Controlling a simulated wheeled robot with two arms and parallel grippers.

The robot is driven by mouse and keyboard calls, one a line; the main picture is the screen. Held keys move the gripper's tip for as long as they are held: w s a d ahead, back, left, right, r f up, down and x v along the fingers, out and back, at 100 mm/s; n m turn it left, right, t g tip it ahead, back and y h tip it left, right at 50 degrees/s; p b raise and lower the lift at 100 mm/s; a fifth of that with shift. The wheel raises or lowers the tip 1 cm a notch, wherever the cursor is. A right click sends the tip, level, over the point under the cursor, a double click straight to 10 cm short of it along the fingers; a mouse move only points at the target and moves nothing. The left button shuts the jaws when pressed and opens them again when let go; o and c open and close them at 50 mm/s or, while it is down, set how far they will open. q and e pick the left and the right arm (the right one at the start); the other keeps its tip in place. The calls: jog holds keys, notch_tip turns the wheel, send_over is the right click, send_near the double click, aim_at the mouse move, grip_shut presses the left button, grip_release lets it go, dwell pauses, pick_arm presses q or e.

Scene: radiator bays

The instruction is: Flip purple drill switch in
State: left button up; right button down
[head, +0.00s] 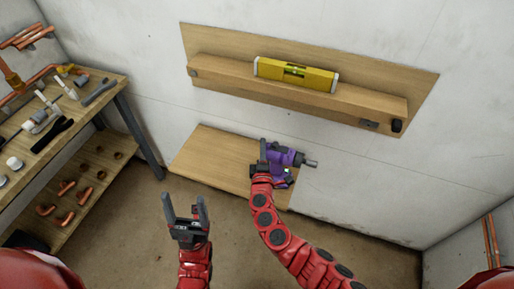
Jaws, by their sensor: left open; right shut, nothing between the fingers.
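A purple drill (286,156) with a grey chuck pointing right lies at the right end of a low wooden board by the wall. My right gripper (262,154) is at the drill's left end, shut with nothing held. Its wrist covers part of the drill. I cannot tell whether the fingers touch it. The drill's switch is too small or hidden to make out. My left gripper (184,207) is open and empty, fingers pointing up, in front of the low board and left of the drill.
The low wooden board (215,160) is bare on its left. Above it, a wall shelf (220,77) holds a yellow spirit level (295,74). A workbench (84,111) with tools and copper fittings stands at the left. Copper pipes (490,243) run at the lower right.

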aim_at(277, 146)
jog(key=shift+s+d, duration=0.2)
jog(key=shift+d, duration=0.3)
jog(key=shift+s+d, duration=0.15)
jog(key=shift+d, duration=0.3)
jog(key=shift+s+d+f+b, duration=0.1)
jog(key=shift+s+d+b, duration=0.1)
jog(key=shift+d, duration=0.45)
jog(key=shift+s+d+b, duration=0.1)
jog(key=shift+s+d, duration=0.1)
jog(key=shift+d, duration=0.4)
jog(key=shift+s+d, duration=0.15)
jog(key=shift+d, duration=0.2)
jog(key=shift+a, duration=0.1)
